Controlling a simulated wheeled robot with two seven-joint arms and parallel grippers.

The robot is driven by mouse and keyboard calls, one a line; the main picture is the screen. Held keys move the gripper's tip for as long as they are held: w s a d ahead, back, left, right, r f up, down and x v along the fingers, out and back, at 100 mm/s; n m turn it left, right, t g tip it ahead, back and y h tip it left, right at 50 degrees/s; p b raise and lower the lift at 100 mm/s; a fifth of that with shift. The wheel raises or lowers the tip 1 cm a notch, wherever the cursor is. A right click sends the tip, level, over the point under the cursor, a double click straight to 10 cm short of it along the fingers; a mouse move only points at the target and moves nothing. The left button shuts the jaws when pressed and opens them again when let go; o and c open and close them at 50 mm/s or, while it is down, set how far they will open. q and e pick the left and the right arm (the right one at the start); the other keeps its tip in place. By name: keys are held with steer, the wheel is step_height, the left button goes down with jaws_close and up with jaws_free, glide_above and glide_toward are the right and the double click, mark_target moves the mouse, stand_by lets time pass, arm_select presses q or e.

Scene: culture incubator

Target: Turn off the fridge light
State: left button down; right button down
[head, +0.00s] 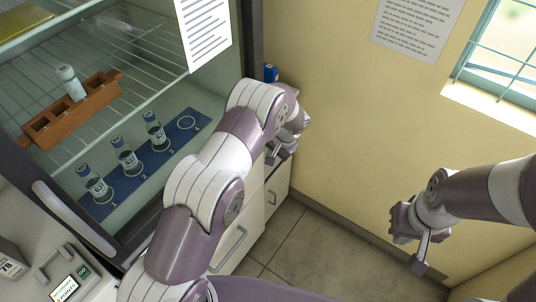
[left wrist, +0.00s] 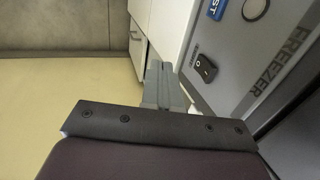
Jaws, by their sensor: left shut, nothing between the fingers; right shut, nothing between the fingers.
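The fridge (head: 247,40) stands at the left of the head view, its lit-looking shelves in sight. In the left wrist view a grey side panel marked FREEZER (left wrist: 285,62) carries a black rocker switch (left wrist: 206,69) with a small label too small to read. My left gripper (head: 279,155) is shut and empty beside the fridge's right side; in the left wrist view its fingertips (left wrist: 160,72) are left of the switch, apparently apart from it. The switch is hidden in the head view. My right gripper (head: 418,266) is shut and empty over the floor at the right.
Several vials stand on a blue mat (head: 100,211) in the fridge; a brown rack (head: 45,134) holds another vial. White cabinets (head: 252,217) are below the left gripper. The yellow wall (head: 330,120) is close behind. The tiled floor (head: 320,255) is clear.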

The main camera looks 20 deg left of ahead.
arm_select(q)
steer(key=shift+s+d+r+b, duration=0.7)
steer(key=shift+d+r, duration=1.8)
steer(key=shift+r, duration=1.2)
steer(key=s+a+r+n+h, duration=0.1)
steer(key=s+a+r, duration=0.1)
steer(key=s, duration=0.6)
steer(key=s+a+r+n+h, duration=0.1)
steer(key=s+a+r, duration=0.2)
steer(key=s, duration=0.5)
steer(key=s+a+r+n+h, duration=0.1)
steer(key=s+r, duration=0.3)
steer(key=s, duration=0.4)
steer(key=shift+s+a+n+h, duration=0.3)
steer(key=shift+s+a, duration=0.05)
steer(key=shift+a, duration=0.5)
arm_select(e)
steer(key=shift+w+f, duration=0.1)
steer(key=shift+f, duration=0.8)
